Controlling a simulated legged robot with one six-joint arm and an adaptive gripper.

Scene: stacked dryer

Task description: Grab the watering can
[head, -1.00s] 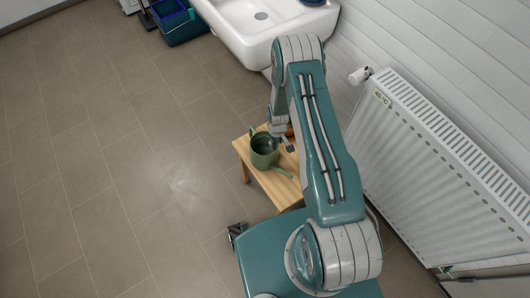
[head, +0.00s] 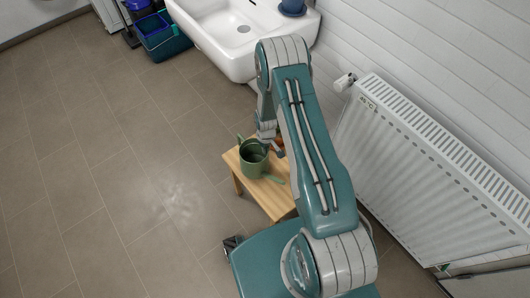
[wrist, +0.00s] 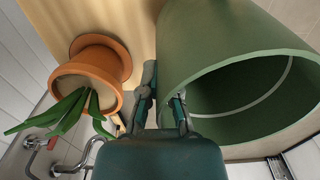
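The green watering can (head: 253,160) stands upright on a small wooden bench, its spout pointing right. In the wrist view the can (wrist: 225,45) fills the right side, its round open mouth facing the camera. My gripper (wrist: 164,100) is at the can's rim, its two fingers apart. The left finger is outside the can and the right finger overlaps the rim; I cannot tell whether either touches it. In the head view my gripper (head: 275,148) is at the can's right side, partly hidden by my arm.
An orange pot (wrist: 98,65) with a green plant stands on the bench (head: 268,196), left of my gripper in the wrist view. A white sink (head: 240,35) is behind the bench and a radiator (head: 430,160) is at the right.

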